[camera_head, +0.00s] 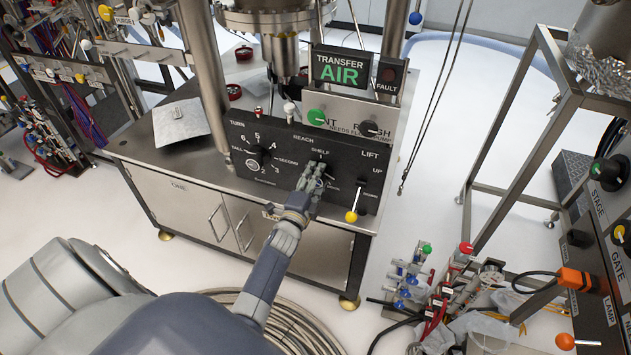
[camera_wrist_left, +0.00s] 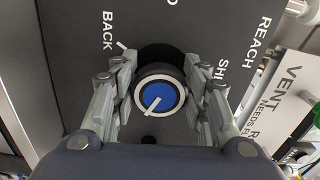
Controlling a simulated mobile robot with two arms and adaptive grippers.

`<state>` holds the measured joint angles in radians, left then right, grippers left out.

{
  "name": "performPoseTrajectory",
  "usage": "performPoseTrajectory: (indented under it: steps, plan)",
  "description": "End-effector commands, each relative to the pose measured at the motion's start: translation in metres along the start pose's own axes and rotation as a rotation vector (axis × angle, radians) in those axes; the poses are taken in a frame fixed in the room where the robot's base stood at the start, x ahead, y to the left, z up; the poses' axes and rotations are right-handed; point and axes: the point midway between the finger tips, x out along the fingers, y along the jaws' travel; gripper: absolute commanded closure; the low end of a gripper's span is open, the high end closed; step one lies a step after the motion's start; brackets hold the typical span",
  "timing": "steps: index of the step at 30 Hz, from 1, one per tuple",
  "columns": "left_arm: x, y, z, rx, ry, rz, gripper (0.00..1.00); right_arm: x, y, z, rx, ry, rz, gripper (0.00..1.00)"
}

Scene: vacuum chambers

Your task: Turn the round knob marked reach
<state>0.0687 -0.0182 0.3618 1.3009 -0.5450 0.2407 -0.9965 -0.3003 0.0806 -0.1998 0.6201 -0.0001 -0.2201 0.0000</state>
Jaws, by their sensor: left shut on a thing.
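The reach knob (camera_wrist_left: 158,92) is round, with a black body, a white ring and a blue cap. A white pointer line on the cap points to the lower left in the left wrist view. My left gripper (camera_head: 313,180) is at the black control panel (camera_head: 285,150), below the words REACH and SHELF. In the left wrist view, its two fingers (camera_wrist_left: 160,95) stand on either side of the knob and are shut on it. In the head view the gripper hides most of the knob. My right gripper does not show.
A TURN dial (camera_head: 265,157) is left of my gripper, and a yellow-tipped lift lever (camera_head: 351,216) is to its right. A green knob (camera_head: 316,116) and a black knob (camera_head: 369,129) sit above. The TRANSFER sign (camera_head: 341,70) reads AIR. A metal frame (camera_head: 545,90) stands at right.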

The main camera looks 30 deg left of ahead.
Motion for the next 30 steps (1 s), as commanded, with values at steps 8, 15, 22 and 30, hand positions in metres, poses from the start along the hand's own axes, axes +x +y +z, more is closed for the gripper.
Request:
performPoseTrajectory:
  steps: [8,15,22,30]
  plan:
    - [-0.0005,0.0012,0.0003,0.139,-0.001,0.002,0.82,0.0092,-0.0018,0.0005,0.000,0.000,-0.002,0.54]
    - [-0.0005,0.0002,0.0001,0.188,0.000,0.002,0.82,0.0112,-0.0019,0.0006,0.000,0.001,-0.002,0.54]
    - [-0.0005,-0.0001,0.0000,0.196,0.000,0.002,0.82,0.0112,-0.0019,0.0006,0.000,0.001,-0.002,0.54]
    - [-0.0004,-0.0001,0.0000,0.195,0.000,0.002,0.43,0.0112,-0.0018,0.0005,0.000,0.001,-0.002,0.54]
